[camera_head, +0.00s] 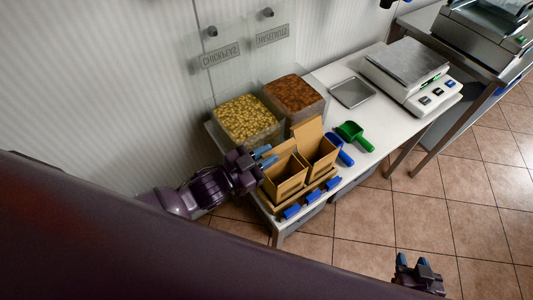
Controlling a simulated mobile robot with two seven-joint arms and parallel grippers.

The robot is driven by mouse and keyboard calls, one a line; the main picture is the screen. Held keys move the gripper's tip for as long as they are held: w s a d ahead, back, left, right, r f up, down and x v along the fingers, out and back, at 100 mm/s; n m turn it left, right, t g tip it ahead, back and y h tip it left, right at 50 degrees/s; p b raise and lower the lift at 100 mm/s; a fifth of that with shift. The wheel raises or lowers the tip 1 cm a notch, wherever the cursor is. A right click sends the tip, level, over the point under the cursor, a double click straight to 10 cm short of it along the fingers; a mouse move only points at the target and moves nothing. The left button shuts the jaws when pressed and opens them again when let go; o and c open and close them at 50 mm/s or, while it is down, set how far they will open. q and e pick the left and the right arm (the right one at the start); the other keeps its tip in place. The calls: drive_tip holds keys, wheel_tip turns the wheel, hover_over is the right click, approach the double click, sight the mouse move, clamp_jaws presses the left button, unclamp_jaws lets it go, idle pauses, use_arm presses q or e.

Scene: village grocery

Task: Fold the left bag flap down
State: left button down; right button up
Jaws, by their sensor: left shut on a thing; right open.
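Two brown paper bags stand side by side on the white table: the left bag (282,182) and the right bag (321,158). Both look open at the top. The right bag's flap (307,132) stands up at its back. My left gripper (265,156) has blue fingertips and is at the back left edge of the left bag, shut on its flap. My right gripper (415,263) is open and empty, low at the right over the floor, well away from the bags.
Bins of chickpeas (245,118) and brown nuts (294,93) stand behind. A metal tray (352,92) and a scale (410,70) are further right.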

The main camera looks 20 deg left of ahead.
use_arm(q)
drive_tip(key=c, duration=1.1)
unclamp_jaws()
drive_tip(key=b+v, duration=0.1)
drive_tip(key=v, duration=0.9)
drive_tip(key=shift+s+a, duration=0.25)
drive_tip(key=shift+s, duration=0.1)
